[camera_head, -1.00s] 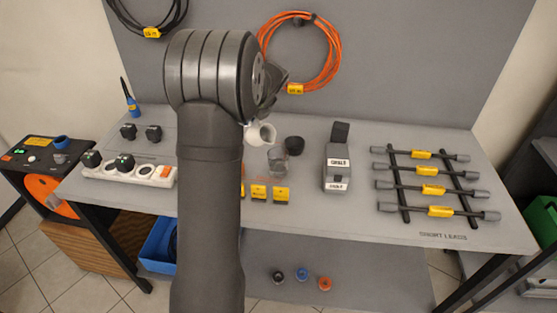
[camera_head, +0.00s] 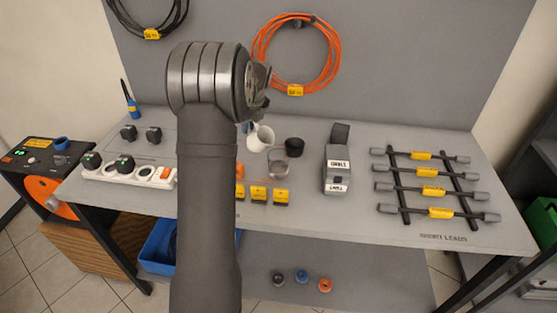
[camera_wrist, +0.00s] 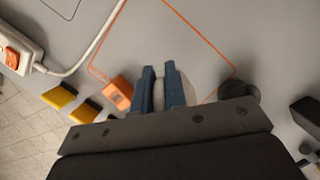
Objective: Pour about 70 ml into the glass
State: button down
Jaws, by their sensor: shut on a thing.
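A white cup (camera_head: 260,138) is held above the bench, close to the upper left of the clear glass (camera_head: 279,165). The cup leans only slightly, with its mouth showing upward. The glass stands upright on the bench; I cannot tell how much liquid it holds. My gripper (camera_wrist: 162,76) has blue fingers, shut on the cup, and a pale strip of it shows between them in the wrist view (camera_wrist: 159,95). In the head view my arm hides most of the gripper. The glass cannot be made out in the wrist view.
A black cup (camera_head: 295,147) stands just behind the glass, to its right. Yellow blocks (camera_head: 259,193) lie in front. A grey labelled device (camera_head: 337,170) stands to the right, then a rack of leads (camera_head: 430,185). A white power strip (camera_head: 140,172) lies left.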

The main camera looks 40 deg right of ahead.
jog(key=shift+w+f, duration=0.1)
jog(key=shift+w+a+f+g+h+b, duration=0.15)
jog(key=shift+w+f+g+b, duration=0.1)
jog(key=shift+w+f+g, duration=0.7)
jog(key=shift+w+a+f+g+h+b, duration=0.1)
jog(key=shift+w+f+g+h+b, duration=0.1)
jog(key=shift+w+f+g, duration=0.7)
jog(key=shift+w+a+f+g+b, duration=0.1)
jog(key=shift+w+f+g+b, duration=0.25)
jog(key=shift+f+g, duration=0.55)
jog(key=shift+w+a+f+g+b, duration=0.1)
jog(key=shift+w+f+g+b, duration=0.2)
jog(key=shift+f+g, duration=0.6)
jog(key=shift+r, duration=0.15)
jog(key=shift+d, duration=0.1)
